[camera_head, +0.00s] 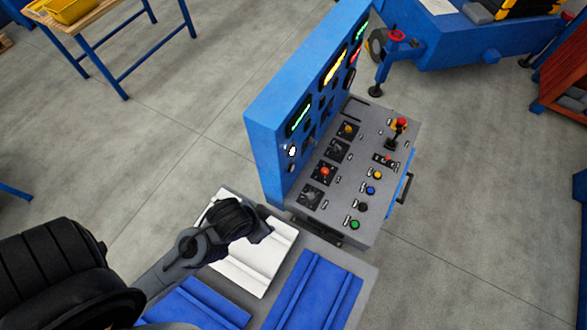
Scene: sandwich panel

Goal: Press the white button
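A small round white part (292,151) sits low on the near end of the upright blue panel (268,140); it is too small to tell whether it is a button or a lamp. My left gripper (264,230) comes in from the lower left and hangs over a white tray-like surface, in front of the panel's near end. It is clearly apart from the white part. Its dark fingers are small and seen from above, so I cannot tell whether they are open or shut. My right gripper is not in view.
The grey console desk (330,222) carries green (355,224), black, blue (370,190) and yellow (377,175) buttons, a red knob (325,171) and a joystick (397,132). White (262,268) and blue (312,290) ribbed surfaces lie nearby. Open floor lies right of the console.

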